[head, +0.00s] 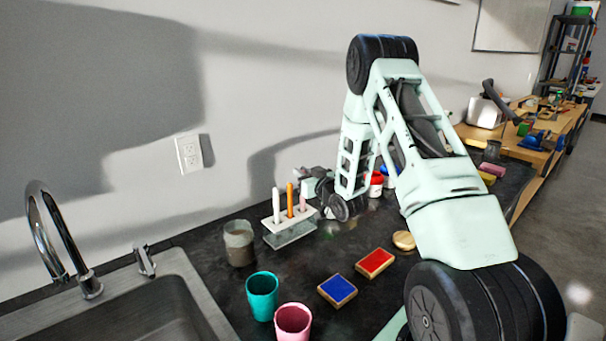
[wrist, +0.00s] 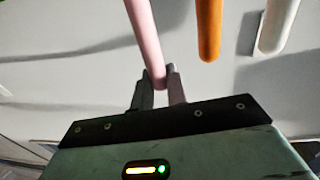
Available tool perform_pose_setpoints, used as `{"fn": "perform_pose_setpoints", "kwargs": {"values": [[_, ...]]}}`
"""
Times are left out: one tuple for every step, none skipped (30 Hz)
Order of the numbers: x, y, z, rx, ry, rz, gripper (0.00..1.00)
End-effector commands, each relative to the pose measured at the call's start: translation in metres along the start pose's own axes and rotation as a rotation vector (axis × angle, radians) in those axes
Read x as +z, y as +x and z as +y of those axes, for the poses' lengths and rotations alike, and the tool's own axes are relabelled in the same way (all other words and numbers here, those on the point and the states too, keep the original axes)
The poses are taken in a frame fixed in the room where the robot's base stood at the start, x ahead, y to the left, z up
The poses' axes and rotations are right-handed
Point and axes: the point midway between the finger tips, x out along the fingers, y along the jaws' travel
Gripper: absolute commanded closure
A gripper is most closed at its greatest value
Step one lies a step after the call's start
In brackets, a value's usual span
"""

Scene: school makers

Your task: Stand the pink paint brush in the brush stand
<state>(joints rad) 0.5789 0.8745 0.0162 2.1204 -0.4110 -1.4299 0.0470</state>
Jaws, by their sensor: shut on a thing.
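The brush stand (head: 284,240) is a clear rack with a white top, on the dark counter by the wall. A white brush (head: 276,206) and an orange brush (head: 290,201) stand upright in it. The pink paint brush (head: 303,202) is upright at the stand's right end, in line with them. Its lower end appears to be in the right hole, but how deep I cannot tell. My gripper (wrist: 159,75) is shut on the pink brush (wrist: 146,40) near its end. The orange (wrist: 208,30) and white (wrist: 277,25) brushes show beside it in the wrist view.
A murky jar (head: 239,243) stands left of the stand. A teal cup (head: 262,296) and a pink cup (head: 293,321) are in front, with blue (head: 337,290) and red (head: 374,263) pads to their right. A sink (head: 150,310) is at left. Paint jars (head: 376,185) stand behind my arm.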

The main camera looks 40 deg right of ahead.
Motion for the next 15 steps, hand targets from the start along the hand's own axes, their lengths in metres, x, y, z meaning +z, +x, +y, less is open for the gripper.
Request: {"fn": "perform_pose_setpoints", "kwargs": {"values": [[0.0041,0.0001,0.0,0.0,0.0,0.0,1.0],[0.0049,0.0001,0.0,0.0,0.0,0.0,1.0],[0.0058,0.0001,0.0,0.0,0.0,0.0,1.0],[0.0063,0.0001,0.0,0.0,0.0,0.0,1.0],[0.0067,0.0001,0.0,0.0,0.0,0.0,1.0],[0.0069,0.0001,0.0,0.0,0.0,0.0,1.0],[0.007,0.0001,0.0,0.0,0.0,0.0,1.0],[0.007,0.0001,0.0,0.0,0.0,0.0,1.0],[0.0069,0.0001,0.0,0.0,0.0,0.0,1.0],[0.0068,0.0001,0.0,0.0,0.0,0.0,1.0],[0.0067,0.0001,0.0,0.0,0.0,0.0,1.0],[0.0067,0.0001,0.0,0.0,0.0,0.0,1.0],[0.0066,0.0001,0.0,0.0,0.0,0.0,1.0],[0.0066,0.0001,-0.0001,0.0,0.0,0.0,1.0],[0.0066,0.0001,0.0,0.0,0.0,0.0,0.83]]}}
